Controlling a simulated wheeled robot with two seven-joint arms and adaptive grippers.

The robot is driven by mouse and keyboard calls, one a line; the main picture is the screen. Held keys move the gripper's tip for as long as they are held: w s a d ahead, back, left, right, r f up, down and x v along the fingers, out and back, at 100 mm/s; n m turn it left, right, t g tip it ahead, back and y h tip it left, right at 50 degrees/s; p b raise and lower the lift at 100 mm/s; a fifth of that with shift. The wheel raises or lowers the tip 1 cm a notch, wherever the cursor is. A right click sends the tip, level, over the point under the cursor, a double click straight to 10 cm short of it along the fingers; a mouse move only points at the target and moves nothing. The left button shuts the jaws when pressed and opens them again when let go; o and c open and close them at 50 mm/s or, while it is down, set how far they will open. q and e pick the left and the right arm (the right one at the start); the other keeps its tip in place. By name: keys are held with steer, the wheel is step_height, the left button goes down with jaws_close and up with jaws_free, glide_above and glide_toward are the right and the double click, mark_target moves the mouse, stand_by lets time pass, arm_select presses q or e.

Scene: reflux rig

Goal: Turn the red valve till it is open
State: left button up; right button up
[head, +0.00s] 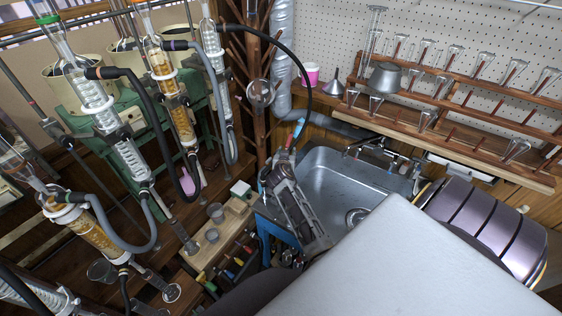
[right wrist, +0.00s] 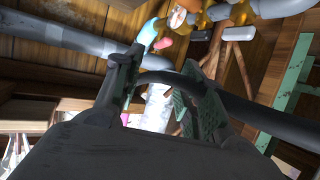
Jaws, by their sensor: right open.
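A small red part (head: 290,140), which looks like the red valve, shows beside a light-blue part (head: 299,128) at the left edge of the sink. In the right wrist view a reddish handle (right wrist: 162,43) and the light-blue part (right wrist: 150,31) lie just beyond the fingertips. My right gripper (head: 281,166) is over the sink's left side, its fingers pointing toward the red part. It is open in the right wrist view (right wrist: 166,62), with a black hose crossing between or behind the fingers; I cannot tell which. The valve's exact turn position is unclear. My left gripper is not in view.
A metal sink (head: 335,165) with a tap (head: 378,148) lies right of the gripper. Glass condensers (head: 108,125) with black and grey hoses crowd the left. A wooden drying rack (head: 275,60) stands behind. A wooden shelf (head: 450,105) of glassware runs along the pegboard.

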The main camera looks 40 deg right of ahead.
steer(key=s+a+f+n+g+y, duration=0.3)
steer(key=s+a+n+y, duration=0.1)
steer(key=s+a, duration=0.8)
steer(key=shift+s+a+n+y, duration=0.3)
steer(key=shift+a+n+y, duration=0.1)
steer(key=shift+a+n, duration=0.25)
steer(key=shift+d, duration=0.15)
